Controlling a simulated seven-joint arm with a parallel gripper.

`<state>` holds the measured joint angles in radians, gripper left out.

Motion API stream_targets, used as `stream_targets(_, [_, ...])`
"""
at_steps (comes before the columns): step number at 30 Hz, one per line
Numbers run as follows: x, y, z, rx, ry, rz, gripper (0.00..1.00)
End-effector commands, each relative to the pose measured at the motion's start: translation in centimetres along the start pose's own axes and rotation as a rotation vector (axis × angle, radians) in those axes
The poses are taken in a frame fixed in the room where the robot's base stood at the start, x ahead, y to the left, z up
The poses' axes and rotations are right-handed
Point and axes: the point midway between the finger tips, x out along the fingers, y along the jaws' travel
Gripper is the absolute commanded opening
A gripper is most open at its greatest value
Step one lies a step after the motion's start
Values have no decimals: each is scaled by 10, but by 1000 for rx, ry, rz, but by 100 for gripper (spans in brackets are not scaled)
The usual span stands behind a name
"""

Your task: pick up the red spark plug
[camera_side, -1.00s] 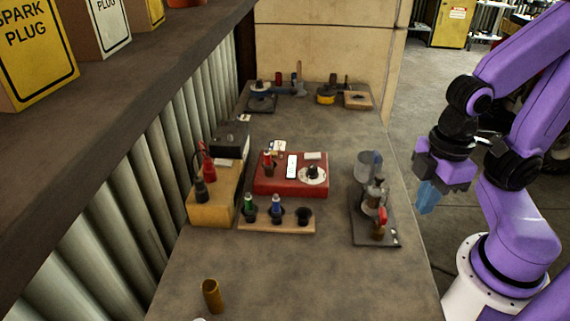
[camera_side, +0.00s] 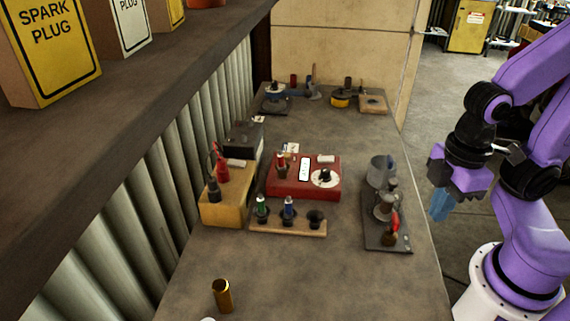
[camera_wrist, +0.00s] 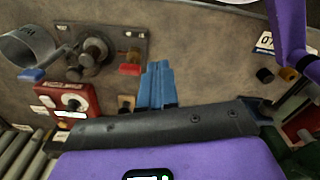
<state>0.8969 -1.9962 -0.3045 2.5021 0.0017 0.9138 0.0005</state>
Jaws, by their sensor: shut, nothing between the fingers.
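The red spark plug (camera_side: 281,161) stands upright at the left end of the red tester box (camera_side: 300,190) in the side view. A green-topped plug (camera_side: 261,207) and a blue-topped plug (camera_side: 288,206) stand in a wooden rack (camera_side: 275,229) in front of the box. My gripper (camera_side: 440,207) has blue fingers, shut and empty, pointing down beyond the bench's right edge, well away from the red plug. In the wrist view the fingers (camera_wrist: 157,85) are together. The red box (camera_wrist: 70,98) also shows there at left, but I cannot make out the red plug.
A grey plate with a metal fixture (camera_side: 388,217) lies between the red box and my gripper. A yellow block (camera_side: 226,204) with red and black parts stands left of the box. A brass tube (camera_side: 222,296) stands at the front. The bench's front middle is clear.

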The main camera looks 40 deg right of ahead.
Motion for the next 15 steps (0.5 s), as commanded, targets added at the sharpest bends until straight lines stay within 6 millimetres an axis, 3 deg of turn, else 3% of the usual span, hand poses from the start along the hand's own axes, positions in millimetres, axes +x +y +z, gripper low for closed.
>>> stream_targets(13, [0,0,0,0,0,0,0])
stream_targets(14, [0,0,0,0,0,0,6])
stream_targets(15, [0,0,0,0,0,0,20])
